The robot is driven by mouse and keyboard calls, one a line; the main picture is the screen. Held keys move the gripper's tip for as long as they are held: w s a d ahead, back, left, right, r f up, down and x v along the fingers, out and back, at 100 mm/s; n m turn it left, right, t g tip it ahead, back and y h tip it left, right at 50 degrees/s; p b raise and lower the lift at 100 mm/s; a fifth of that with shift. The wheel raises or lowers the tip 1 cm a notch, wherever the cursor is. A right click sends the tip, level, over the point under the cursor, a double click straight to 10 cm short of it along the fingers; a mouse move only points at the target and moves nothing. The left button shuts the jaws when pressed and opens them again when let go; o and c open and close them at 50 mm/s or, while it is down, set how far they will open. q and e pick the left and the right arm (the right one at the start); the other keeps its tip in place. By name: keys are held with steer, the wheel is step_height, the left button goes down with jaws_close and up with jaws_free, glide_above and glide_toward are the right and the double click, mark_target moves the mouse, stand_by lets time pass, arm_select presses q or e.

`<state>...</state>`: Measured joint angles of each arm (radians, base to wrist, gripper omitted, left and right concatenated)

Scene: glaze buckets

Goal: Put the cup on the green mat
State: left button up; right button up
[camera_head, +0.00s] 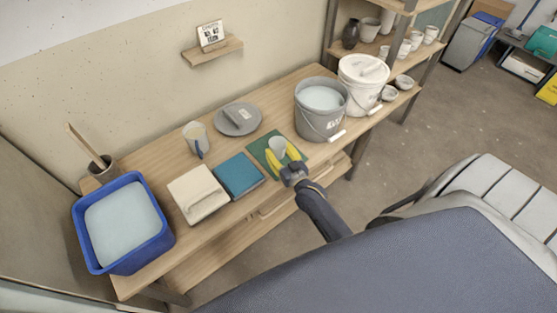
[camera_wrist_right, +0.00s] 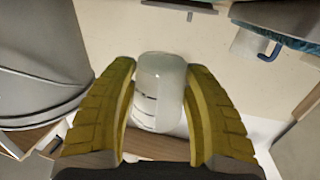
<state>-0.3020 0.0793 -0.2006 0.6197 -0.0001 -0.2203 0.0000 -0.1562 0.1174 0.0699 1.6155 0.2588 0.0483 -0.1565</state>
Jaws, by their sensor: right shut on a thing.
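A small pale cup (camera_head: 278,146) is between the yellow fingers of my right gripper (camera_head: 280,160). In the right wrist view the cup (camera_wrist_right: 158,90) sits between both fingers of the gripper (camera_wrist_right: 160,100), which is shut on it. The green mat (camera_head: 258,150) lies on the bench beneath the cup and fingers, which hide part of it. I cannot tell whether the cup's base touches the mat. My left gripper is not in view.
A grey bucket (camera_head: 312,122) and a white bucket (camera_head: 355,102) stand right of the mat. A mug (camera_head: 194,133) and grey disc (camera_head: 252,116) stand behind.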

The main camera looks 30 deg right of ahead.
steer(key=shift+f, duration=2.8)
steer(key=shift+f, duration=0.15)
steer(key=o, duration=1.3)
